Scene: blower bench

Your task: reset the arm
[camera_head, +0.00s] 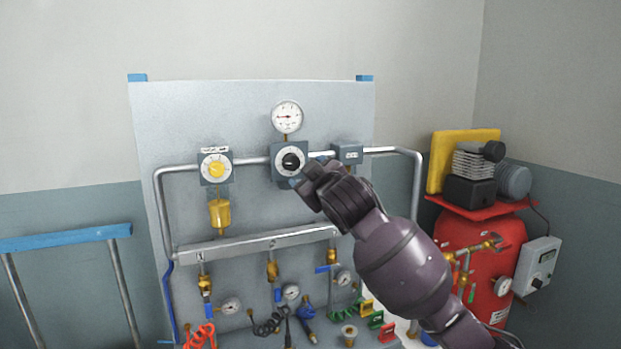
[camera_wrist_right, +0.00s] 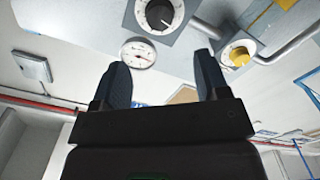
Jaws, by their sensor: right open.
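My right arm reaches in from the lower right in the head view, and its gripper (camera_head: 312,180) is just beside the black-knobbed dial (camera_head: 291,161) on the grey panel (camera_head: 240,110). In the right wrist view the two dark fingers of the right gripper (camera_wrist_right: 164,85) stand apart with nothing between them. The black knob (camera_wrist_right: 159,13) lies beyond the fingertips there, apart from them. The round gauge (camera_wrist_right: 138,53) shows near the left finger. The yellow-knobbed dial (camera_wrist_right: 239,55) is off to the right. My left gripper is in neither view.
Pipes (camera_head: 418,185) frame the panel. A manifold bar (camera_head: 255,244) with several valves, gauges and coiled hoses runs below. A red tank (camera_head: 480,265) with a compressor stands at right. A blue-topped rail (camera_head: 65,237) is at left. The upper wall area is clear.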

